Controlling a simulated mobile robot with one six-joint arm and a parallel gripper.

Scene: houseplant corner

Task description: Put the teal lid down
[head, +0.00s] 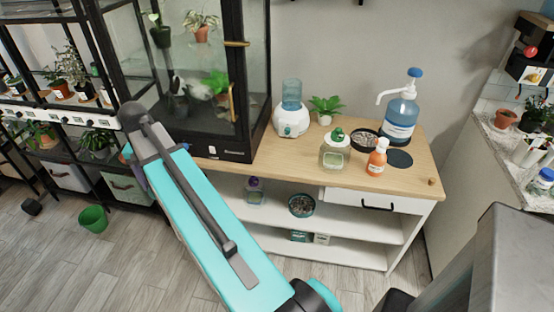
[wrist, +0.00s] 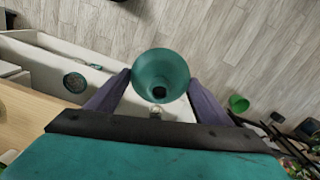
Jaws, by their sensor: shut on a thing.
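The teal lid (wrist: 160,72) is round and funnel-like with a dark centre. In the wrist view it sits between the two purple-grey fingers of my gripper (wrist: 160,80), which are shut on its sides. It is held in the air, with the floor and the white shelf unit (wrist: 140,108) beyond it. In the head view my arm covers most of the gripper, and I cannot clearly make out the lid there. The wooden counter top (head: 262,172) is right of the gripper in the head view; its edge (wrist: 15,122) shows at the left of the wrist view.
On the counter stand a glass terrarium cabinet (head: 215,75), a white dispenser (head: 291,122), a glass jar (head: 335,157), an orange bottle (head: 377,160) and a pump bottle (head: 400,118). The counter's front left is bare. A green bucket (head: 93,219) stands on the floor.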

